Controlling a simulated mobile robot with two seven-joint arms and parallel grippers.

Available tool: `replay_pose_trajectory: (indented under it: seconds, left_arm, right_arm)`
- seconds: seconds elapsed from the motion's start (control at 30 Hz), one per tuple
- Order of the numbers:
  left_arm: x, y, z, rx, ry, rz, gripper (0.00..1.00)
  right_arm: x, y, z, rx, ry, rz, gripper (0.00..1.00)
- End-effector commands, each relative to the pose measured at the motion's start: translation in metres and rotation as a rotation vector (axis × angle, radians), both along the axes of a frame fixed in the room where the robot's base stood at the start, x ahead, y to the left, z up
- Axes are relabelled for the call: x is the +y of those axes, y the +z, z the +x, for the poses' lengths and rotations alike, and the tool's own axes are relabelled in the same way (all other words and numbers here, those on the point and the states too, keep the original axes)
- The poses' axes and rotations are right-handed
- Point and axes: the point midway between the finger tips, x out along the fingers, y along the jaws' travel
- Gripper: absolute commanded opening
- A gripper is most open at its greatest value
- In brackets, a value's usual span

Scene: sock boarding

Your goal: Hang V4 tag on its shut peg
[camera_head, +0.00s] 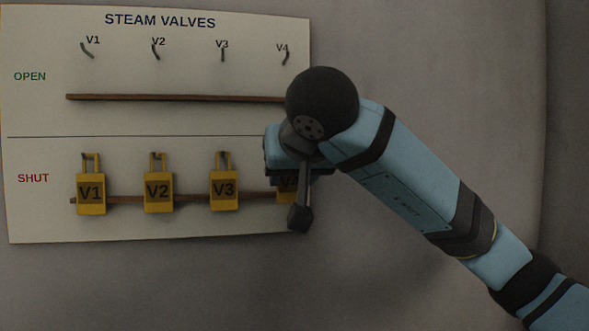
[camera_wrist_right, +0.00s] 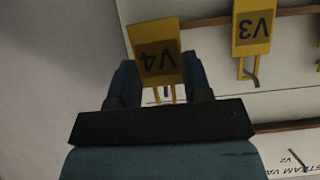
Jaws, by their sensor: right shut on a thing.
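The yellow V4 tag (camera_head: 285,194) is at the right end of the SHUT row in the head view, mostly hidden behind my right gripper (camera_head: 290,172). In the right wrist view the V4 tag (camera_wrist_right: 156,62) stands upside down between the two blue fingers of the right gripper (camera_wrist_right: 159,80), which are shut on its sides. The tag's loop points toward the palm, and a small dark peg tip shows by it. I cannot tell whether the loop is around the peg. My left gripper is not in view.
The V1 (camera_head: 91,194), V2 (camera_head: 158,192) and V3 (camera_head: 223,190) tags hang on their SHUT pegs. The OPEN pegs above are empty. Brown rails (camera_head: 175,97) cross the white board (camera_head: 150,119). Bare wall lies right of the board.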

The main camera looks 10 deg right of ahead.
Motion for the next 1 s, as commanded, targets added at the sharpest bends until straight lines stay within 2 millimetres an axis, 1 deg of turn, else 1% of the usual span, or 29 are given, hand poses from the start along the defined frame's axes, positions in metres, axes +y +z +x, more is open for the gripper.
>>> replay_pose_trajectory:
  seconds: [0.17,0.4,1.0]
  left_arm:
    - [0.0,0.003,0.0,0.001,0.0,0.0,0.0]
    - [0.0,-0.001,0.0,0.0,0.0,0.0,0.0]
    - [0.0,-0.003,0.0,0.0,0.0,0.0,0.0]
  right_arm:
    - [0.0,-0.001,0.011,0.002,0.001,-0.001,0.23]
    - [0.0,-0.008,0.02,0.001,-0.001,-0.001,0.23]
    - [0.0,-0.011,0.023,0.001,0.0,0.0,0.23]
